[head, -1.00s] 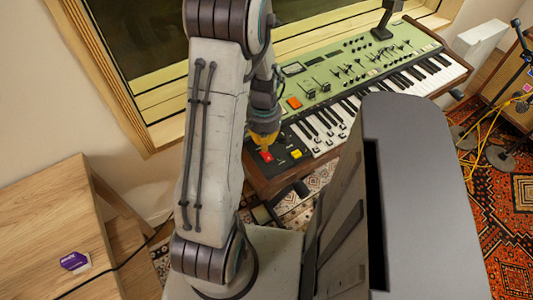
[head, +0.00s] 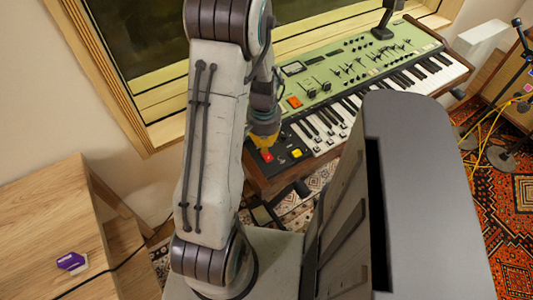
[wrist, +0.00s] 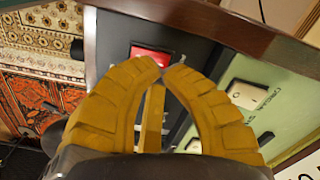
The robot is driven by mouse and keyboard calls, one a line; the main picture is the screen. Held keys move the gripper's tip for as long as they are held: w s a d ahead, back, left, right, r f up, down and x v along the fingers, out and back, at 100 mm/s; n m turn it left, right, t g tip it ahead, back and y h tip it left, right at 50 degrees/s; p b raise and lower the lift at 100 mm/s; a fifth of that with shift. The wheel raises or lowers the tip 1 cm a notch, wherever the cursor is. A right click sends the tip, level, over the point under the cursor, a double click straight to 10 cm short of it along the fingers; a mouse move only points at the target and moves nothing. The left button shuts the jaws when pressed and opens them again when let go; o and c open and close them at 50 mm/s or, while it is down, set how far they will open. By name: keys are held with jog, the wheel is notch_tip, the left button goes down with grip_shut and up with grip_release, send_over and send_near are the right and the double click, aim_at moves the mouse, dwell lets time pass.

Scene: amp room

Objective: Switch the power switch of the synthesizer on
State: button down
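The synthesizer (head: 345,70) has a green panel, a keyboard and a black control section at its near left end. A red rocker switch (head: 267,156) sits on that black section. The red switch also shows in the wrist view (wrist: 150,58), just beyond my fingertips. I cannot tell which way it is tipped. My gripper (head: 264,146) is over the black section, right by the red switch. In the wrist view its yellow fingers (wrist: 163,70) curve together with their tips nearly touching and nothing between them. The fingertips cover the lower right edge of the switch.
A yellow button (head: 297,153) is right of the red switch. A white rocker switch (wrist: 247,95) lies right of my fingers. The synthesizer's wooden edge (wrist: 225,25) runs close by. A wooden cabinet (head: 45,215) stands at the left, and a window (head: 135,45) is behind.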

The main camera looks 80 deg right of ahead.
jog(key=shift+f+b, duration=1)
jog(key=shift+f, duration=0.2)
dwell(0.6)
jog(key=shift+r, duration=0.1)
jog(key=shift+r+p, duration=2.65)
jog(key=shift+r, duration=0.85)
